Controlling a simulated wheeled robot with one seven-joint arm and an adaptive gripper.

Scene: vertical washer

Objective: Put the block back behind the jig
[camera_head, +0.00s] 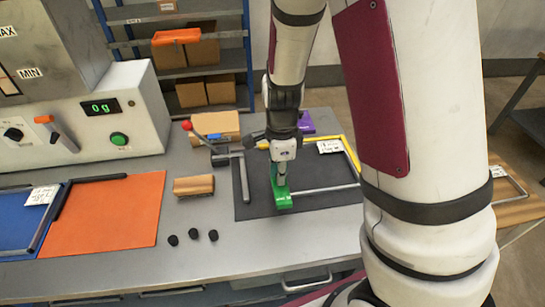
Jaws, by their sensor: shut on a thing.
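My gripper (281,180) points down over the dark grey mat (256,207) in the middle of the bench. I cannot tell whether the block touches the mat. A yellow angled edge (351,155) with a white label runs along the mat's far right, and a grey bar (330,188) lies to the right of the block. A dark grey T-shaped piece (243,178) lies at the mat's left. I cannot tell which of these is the jig.
A wooden brush-like piece (194,186) and several black knobs (193,234) lie left of the mat. Behind are a red-tipped lever (187,125), a wooden block (215,125) and a purple item (306,123).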

